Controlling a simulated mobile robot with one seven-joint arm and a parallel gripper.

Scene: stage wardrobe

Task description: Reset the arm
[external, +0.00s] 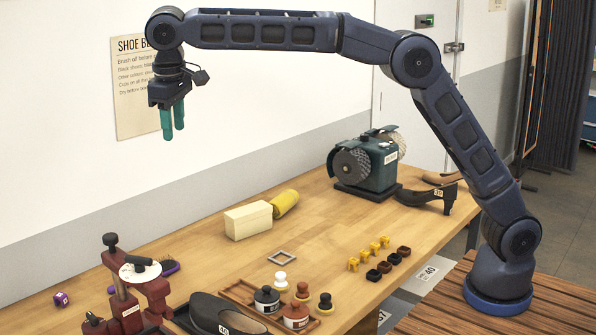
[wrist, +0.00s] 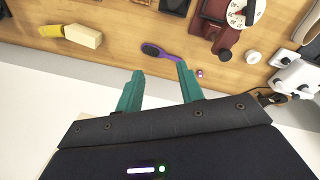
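My gripper (external: 173,121) hangs high above the wooden bench, near the wall, with its green fingers pointing down. My arm reaches across from its base at the right. In the wrist view my gripper (wrist: 159,88) shows two green fingers standing apart with nothing between them. A purple brush (wrist: 157,51) lies on the bench beyond the fingertips, well clear of them.
The bench (external: 330,222) holds a cream block (external: 247,221), a yellow cylinder (external: 285,203), a green polishing machine (external: 372,167), bottles, a black shoe (external: 215,312) and a red clamp-like stand (external: 155,290). A paper sign (external: 132,100) hangs behind my gripper. Air around it is clear.

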